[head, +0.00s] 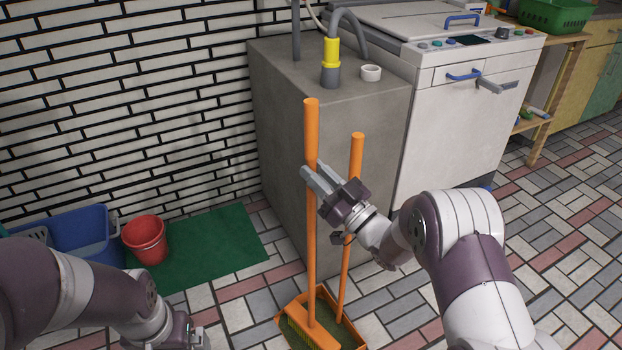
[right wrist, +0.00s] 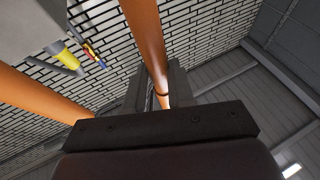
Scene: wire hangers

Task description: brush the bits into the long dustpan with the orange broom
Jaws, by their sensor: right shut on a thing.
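The orange broom (head: 311,230) stands upright, its head (head: 312,335) down in the long dustpan (head: 292,301), an orange tray with a dark green inside. A second, shorter orange handle (head: 350,205) rises from the dustpan, right of the broom. My right gripper (head: 313,181) is shut on the upper part of the broom handle. In the right wrist view the broom handle (right wrist: 147,40) runs between the fingers, with the other orange pole (right wrist: 40,97) at left. My left gripper (head: 190,338) is at the bottom edge, its fingers mostly hidden. I cannot make out any bits.
A grey block (head: 290,120) stands close behind the broom, beside a white machine (head: 455,120). A red bucket (head: 146,240) stands on a green mat (head: 215,248), near a blue bin (head: 85,230). The tiled floor (head: 560,220) at right is clear.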

